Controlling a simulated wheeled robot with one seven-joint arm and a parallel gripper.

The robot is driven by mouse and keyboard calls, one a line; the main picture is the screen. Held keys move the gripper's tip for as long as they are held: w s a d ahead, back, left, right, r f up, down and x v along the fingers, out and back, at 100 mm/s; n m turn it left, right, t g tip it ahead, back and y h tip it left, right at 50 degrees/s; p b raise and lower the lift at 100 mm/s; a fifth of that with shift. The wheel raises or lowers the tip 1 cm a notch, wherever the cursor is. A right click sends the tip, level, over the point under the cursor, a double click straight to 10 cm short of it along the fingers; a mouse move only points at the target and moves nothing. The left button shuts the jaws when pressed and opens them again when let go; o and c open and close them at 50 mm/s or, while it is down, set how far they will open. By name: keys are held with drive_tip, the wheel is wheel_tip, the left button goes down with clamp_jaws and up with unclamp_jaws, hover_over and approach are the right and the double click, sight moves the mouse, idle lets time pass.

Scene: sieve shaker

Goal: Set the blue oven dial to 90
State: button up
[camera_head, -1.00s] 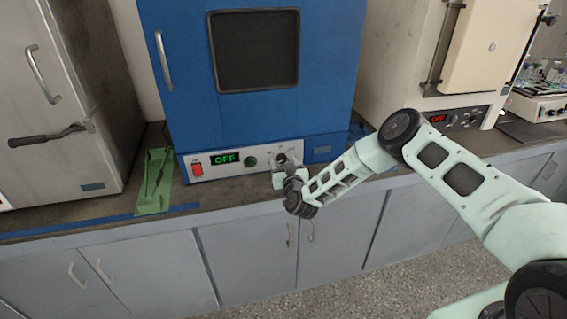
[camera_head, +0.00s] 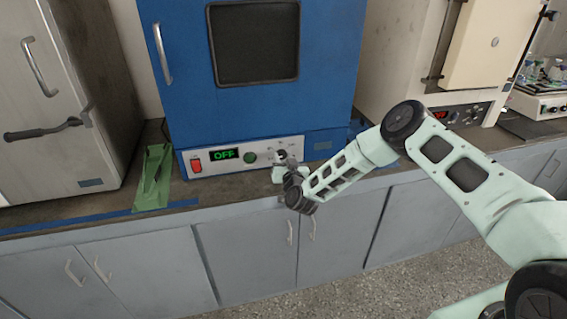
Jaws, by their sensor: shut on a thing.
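The blue oven (camera_head: 190,110) stands on the counter with a white control panel along its bottom front. The panel carries a red switch (camera_head: 197,166), a green display (camera_head: 225,154) reading OFF and a green button (camera_head: 250,158). The oven dial is at the panel's right part, largely hidden by my gripper, so its setting cannot be read. My gripper (camera_head: 283,160) reaches the panel at the dial and is shut on it; the fingertips are small and partly hidden by my wrist.
A green tray-like piece (camera_head: 153,180) lies on the counter left of the oven. A grey cabinet oven (camera_head: 60,100) stands at the left and a beige oven (camera_head: 400,60) at the right. Grey cupboards (camera_head: 250,240) are below the counter.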

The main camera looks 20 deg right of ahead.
drive_tip(key=m+b, duration=0.1)
drive_tip(key=m, duration=0.1)
drive_tip(key=m+b, duration=0.1)
drive_tip(key=b, duration=0.1)
drive_tip(key=m+b, duration=0.2)
drive_tip(key=shift+f+m, duration=0.25)
drive_tip(key=shift+m, duration=0.05)
drive_tip(key=m+b, duration=0.4)
drive_tip(key=m, duration=0.1)
drive_tip(key=shift+b, duration=0.35)
drive_tip(key=m+b, duration=0.4)
drive_tip(key=m, duration=0.1)
drive_tip(key=shift+m, duration=0.4)
drive_tip(key=m+b, duration=0.4)
drive_tip(key=m, duration=0.1)
drive_tip(key=shift+r, duration=0.1)
drive_tip(key=o, duration=1)
drive_tip(key=shift+r, duration=0.1)
drive_tip(key=shift+c, duration=0.2)
